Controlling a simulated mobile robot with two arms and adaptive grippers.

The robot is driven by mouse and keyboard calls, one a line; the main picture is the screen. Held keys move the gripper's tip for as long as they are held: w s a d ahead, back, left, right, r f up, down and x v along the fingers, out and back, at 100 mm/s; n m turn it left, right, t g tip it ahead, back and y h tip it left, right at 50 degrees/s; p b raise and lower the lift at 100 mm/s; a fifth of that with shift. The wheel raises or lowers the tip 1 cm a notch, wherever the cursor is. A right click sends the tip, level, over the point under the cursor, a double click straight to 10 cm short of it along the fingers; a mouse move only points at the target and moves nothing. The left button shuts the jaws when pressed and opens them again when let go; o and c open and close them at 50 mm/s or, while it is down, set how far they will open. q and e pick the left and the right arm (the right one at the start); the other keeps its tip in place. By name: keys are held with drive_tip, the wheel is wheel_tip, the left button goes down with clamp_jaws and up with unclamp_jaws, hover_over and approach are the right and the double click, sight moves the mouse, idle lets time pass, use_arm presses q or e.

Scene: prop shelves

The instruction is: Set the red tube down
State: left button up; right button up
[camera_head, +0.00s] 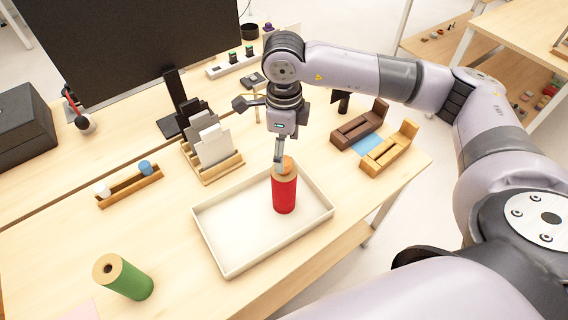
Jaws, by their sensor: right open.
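The red tube (284,194) stands upright in the right part of a shallow white tray (235,265). It has a tan, cork-coloured top. My right gripper (279,150) is directly above the tube and points down, with its jaws open. A grey finger reaches down beside the tube's top; I cannot tell whether it touches. My left gripper is not in view.
A wooden card holder (218,168), a small wooden rack (130,187) and brown (360,128) and yellow (390,150) wooden holders stand around the tray. A dark monitor (140,35) is behind. The tray's left part is empty.

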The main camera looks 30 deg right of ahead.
drive_tip(key=shift+r, duration=1.3)
